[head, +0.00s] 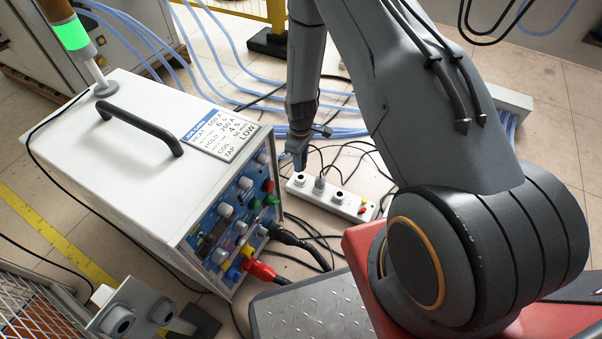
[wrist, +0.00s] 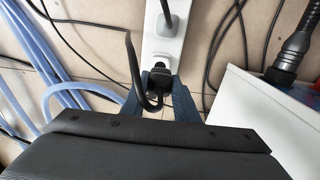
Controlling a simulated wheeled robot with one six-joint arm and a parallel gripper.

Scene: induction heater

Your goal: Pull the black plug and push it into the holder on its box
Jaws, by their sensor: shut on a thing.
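My gripper (head: 299,155) is low over the left end of a white power strip (head: 345,203) on the floor. In the wrist view its blue fingers (wrist: 160,97) are shut on the black plug (wrist: 160,76), one on each side. A thick black cable loops up from the plug. The plug is at the near end of the strip (wrist: 162,48); whether it is seated in a socket or just above it, I cannot tell. The white heater box (head: 140,165) stands left of the gripper. I cannot clearly make out a holder on it.
A grey plug (head: 319,185) stands in the strip beside my gripper. Black and red connectors (head: 262,271) stick out of the heater's front panel. Blue hoses (head: 235,60) and loose black cables lie around the strip. A grey unit with round openings (head: 125,310) is at lower left.

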